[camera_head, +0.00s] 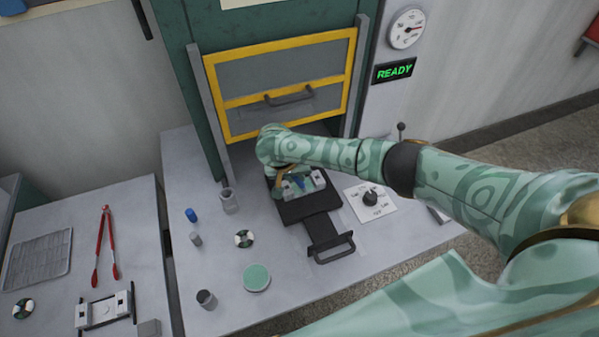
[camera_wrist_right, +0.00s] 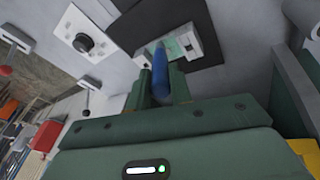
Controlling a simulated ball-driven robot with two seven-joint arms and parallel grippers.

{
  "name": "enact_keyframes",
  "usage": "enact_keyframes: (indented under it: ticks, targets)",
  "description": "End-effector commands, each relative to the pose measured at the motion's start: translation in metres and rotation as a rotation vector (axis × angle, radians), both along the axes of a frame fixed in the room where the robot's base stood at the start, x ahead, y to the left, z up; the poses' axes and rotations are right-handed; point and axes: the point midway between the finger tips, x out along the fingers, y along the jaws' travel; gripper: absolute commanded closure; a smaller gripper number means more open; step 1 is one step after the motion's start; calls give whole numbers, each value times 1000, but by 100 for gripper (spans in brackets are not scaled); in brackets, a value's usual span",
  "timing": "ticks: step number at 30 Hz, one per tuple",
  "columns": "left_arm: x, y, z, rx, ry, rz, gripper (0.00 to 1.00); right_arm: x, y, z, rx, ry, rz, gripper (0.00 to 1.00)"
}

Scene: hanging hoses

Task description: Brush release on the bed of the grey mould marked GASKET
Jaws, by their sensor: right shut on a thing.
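A grey mould (camera_head: 316,184) with a teal bed lies on a black sliding tray (camera_head: 297,213) in front of the press. The mould's teal bed (camera_wrist_right: 177,48) also shows in the wrist view. No GASKET lettering can be read. My right gripper (camera_head: 290,183) is low over the mould and partly hidden by my arm in the head view. In the wrist view, my right gripper (camera_wrist_right: 160,90) is shut on a blue-handled tool, seemingly the brush (camera_wrist_right: 160,70). Its far end is over the bed; contact cannot be told. My left gripper is not in view.
The press has a raised yellow-framed guard (camera_head: 285,80), a READY display (camera_head: 394,70) and a dial plate (camera_head: 370,199). A cup (camera_head: 229,201), a blue-topped item (camera_head: 190,215), a ring (camera_head: 244,239) and a green disc (camera_head: 256,278) stand left of the tray. Red tongs (camera_head: 105,245) lie further left.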

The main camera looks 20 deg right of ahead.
Motion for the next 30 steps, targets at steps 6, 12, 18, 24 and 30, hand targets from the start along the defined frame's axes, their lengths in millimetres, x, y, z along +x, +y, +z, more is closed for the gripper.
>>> enact_keyframes:
  ticks: [6, 12, 18, 24, 30]
  targets:
    - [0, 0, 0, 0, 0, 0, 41, 0, 1, 0, 0, 0, 0, 100]
    - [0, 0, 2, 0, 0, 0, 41, 0, 6, 0, 1, 1, 1, 100]
    - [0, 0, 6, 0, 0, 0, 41, 0, 17, 0, 1, 1, 0, 100]
    - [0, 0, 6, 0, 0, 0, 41, 0, 20, -1, 1, 1, 0, 100]
    - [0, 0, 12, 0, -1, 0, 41, 0, 20, 4, 0, 1, 0, 100]
